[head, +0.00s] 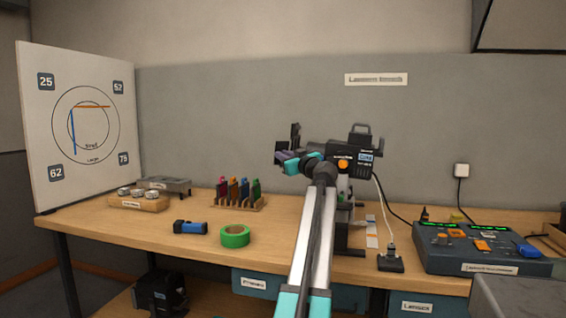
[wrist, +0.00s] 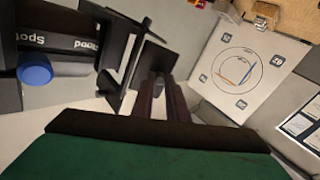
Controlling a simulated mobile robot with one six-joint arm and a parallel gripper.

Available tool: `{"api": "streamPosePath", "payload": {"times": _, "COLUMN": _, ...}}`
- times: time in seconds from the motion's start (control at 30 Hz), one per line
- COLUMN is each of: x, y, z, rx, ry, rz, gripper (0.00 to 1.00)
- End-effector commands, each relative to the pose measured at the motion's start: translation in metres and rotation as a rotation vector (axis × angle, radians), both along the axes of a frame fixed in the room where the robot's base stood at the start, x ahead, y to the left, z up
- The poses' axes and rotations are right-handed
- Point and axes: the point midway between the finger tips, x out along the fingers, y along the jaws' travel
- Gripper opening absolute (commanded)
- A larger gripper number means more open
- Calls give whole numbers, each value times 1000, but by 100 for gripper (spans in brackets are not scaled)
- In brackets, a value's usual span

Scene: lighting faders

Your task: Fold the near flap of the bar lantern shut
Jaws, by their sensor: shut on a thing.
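The bar lantern (head: 362,156) is a black lamp body above the right half of the bench, with a handle on top. At its left end stand dark flaps (head: 295,135). My gripper (head: 280,154) is at this end, partly in front of it. In the wrist view, my gripper (wrist: 160,92) has its two dark fingers closed on a small grey tab at the edge of a dark flat flap (wrist: 153,66). The flap stands out at an angle from the lantern front. The lantern body (wrist: 70,45) shows at left with lettering and a blue knob (wrist: 35,70).
A green tape roll (head: 235,236), a blue torch (head: 190,227) and a rack of coloured pieces (head: 238,203) lie on the bench left of my arm. A lighting desk (head: 482,250) stands at right. A white board (head: 85,120) stands at the left end.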

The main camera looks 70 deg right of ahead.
Motion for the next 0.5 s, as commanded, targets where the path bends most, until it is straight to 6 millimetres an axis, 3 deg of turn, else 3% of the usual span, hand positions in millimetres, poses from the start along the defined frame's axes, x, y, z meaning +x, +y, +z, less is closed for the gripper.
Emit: {"api": "streamPosePath", "payload": {"times": 0.5, "x": -9, "y": -4, "z": -7, "rx": -9, "ry": 7, "rz": 120, "gripper": 0}}
